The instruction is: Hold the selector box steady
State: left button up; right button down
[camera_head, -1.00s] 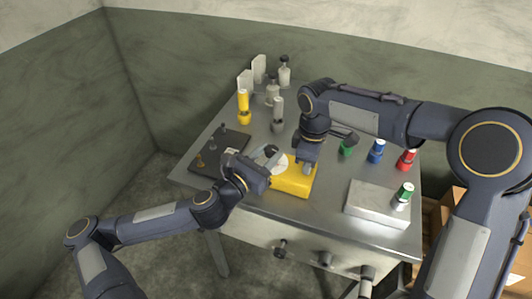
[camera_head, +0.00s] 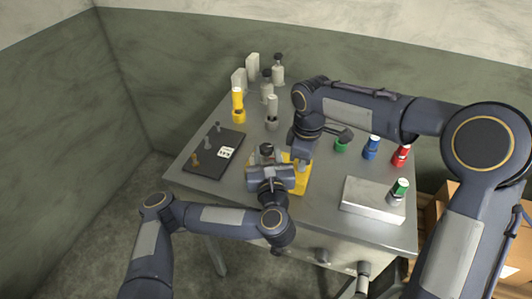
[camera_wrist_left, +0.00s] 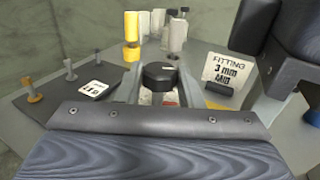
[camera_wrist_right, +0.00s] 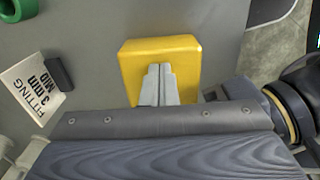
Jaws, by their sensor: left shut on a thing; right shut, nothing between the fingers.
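The yellow selector box (camera_head: 299,181) sits on the grey table, partly hidden by both arms. My left gripper (camera_head: 267,160) is at its left side, shut on a round black knob (camera_wrist_left: 160,75) that shows between the fingers in the left wrist view. A pale surface with a red mark shows just below the knob. My right gripper (camera_wrist_right: 158,85) is shut and empty, its fingertips over the top of the yellow box (camera_wrist_right: 185,50). I cannot tell whether they touch it.
A dark mat (camera_head: 216,153) with small pegs lies at the left. Yellow (camera_head: 238,105) and grey cylinders stand behind. Green, blue (camera_head: 371,147) and red (camera_head: 401,155) ones stand right, near a pale block (camera_head: 372,199). A "FITTING 3 mm MID" card (camera_wrist_right: 36,88) stands near the box.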

pick_arm(q)
jog(key=shift+y, duration=0.3)
jog(key=o, duration=1)
jog(key=shift+c, duration=0.2)
jog(key=shift+a, duration=0.1)
